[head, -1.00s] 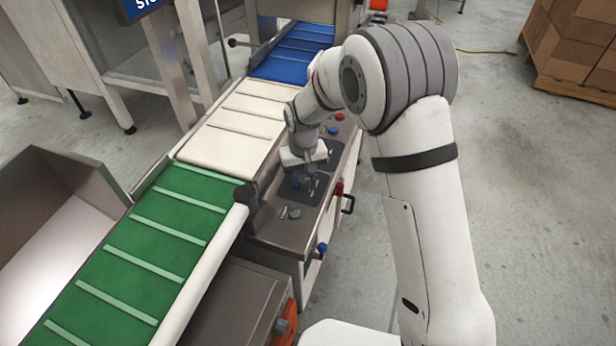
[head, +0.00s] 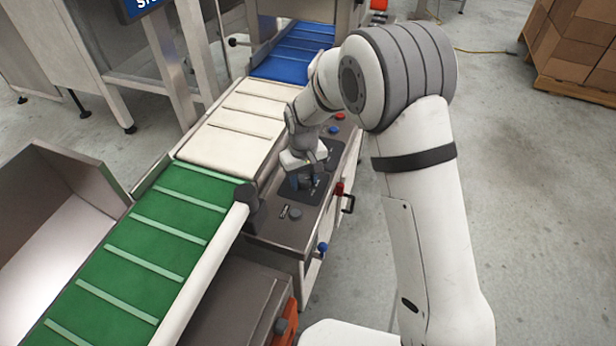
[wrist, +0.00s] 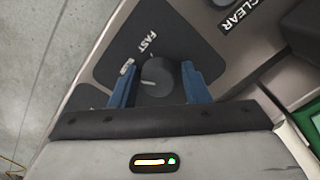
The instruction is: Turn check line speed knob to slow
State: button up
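The check line speed knob (wrist: 157,76) is a round dark knob on a black plate (wrist: 112,58) in the wrist view. The word FAST is printed beside it, and a second, smaller label by the left finger is too small to read. My gripper (wrist: 160,84) has its two blue fingers on either side of the knob, with small gaps visible, so it looks open around it. In the head view my gripper (head: 303,184) is low over the control panel (head: 277,229), pointing down, and hides the knob.
A button marked CLEAR shows near the top of the wrist view. The white belt (head: 222,147) and green belt (head: 150,232) run along the panel's left. A red-handled lever (head: 340,188) and blue knob (head: 323,247) stick out at its right side. Open floor lies right.

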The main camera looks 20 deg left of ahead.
aim_at(304, 179)
jog(key=shift+o, duration=1.2)
jog(key=shift+w+r, duration=0.1)
jog(key=shift+r, duration=0.05)
jog(key=shift+a+r+p, duration=0.1)
jog(key=shift+r+p, duration=0.25)
jog(key=shift+r, duration=3.55)
